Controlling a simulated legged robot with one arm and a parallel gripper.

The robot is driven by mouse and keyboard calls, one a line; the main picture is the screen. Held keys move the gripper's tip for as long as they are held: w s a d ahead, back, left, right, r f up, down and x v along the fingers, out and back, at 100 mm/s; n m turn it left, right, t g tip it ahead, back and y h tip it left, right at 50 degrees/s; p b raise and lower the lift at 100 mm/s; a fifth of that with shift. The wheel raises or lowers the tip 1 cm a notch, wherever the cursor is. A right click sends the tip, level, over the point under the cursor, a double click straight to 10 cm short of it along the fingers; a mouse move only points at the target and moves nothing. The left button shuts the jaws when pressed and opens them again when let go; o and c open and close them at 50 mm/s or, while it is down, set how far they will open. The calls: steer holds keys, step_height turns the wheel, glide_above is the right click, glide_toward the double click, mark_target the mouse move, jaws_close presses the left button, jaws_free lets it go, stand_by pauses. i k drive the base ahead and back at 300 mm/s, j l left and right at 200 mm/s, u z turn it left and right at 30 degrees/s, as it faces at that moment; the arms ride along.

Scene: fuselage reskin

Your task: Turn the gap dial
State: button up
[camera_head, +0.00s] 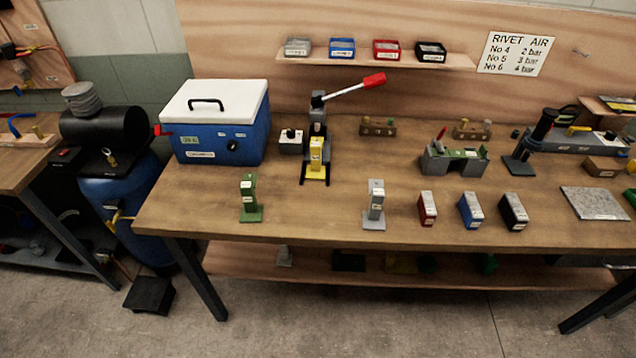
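No thing in view carries a readable gap dial label, so I cannot tell for sure which knob is the dial. A small pale box with a black knob on top (290,134) stands just left of the lever press (318,122). The press has a pale lever with a red grip raised to the right and a yellow block (317,158) at its base. Another black knob (232,145) is on the front of the blue box with a white lid (216,85). The knobs' settings are too small to read. My gripper is not in view.
The wooden bench (310,220) has a green block (249,198), a grey block (375,204) and small red, blue and black boxes along its front. A grey-green fixture (452,158) stands right of centre. A blue tank (122,190) stands left of the bench.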

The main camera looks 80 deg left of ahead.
mark_target(292, 133)
steer(key=u, duration=2.85)
steer(key=i+l+u, duration=0.2)
steer(key=i+l, duration=0.3)
steer(key=l, duration=0.1)
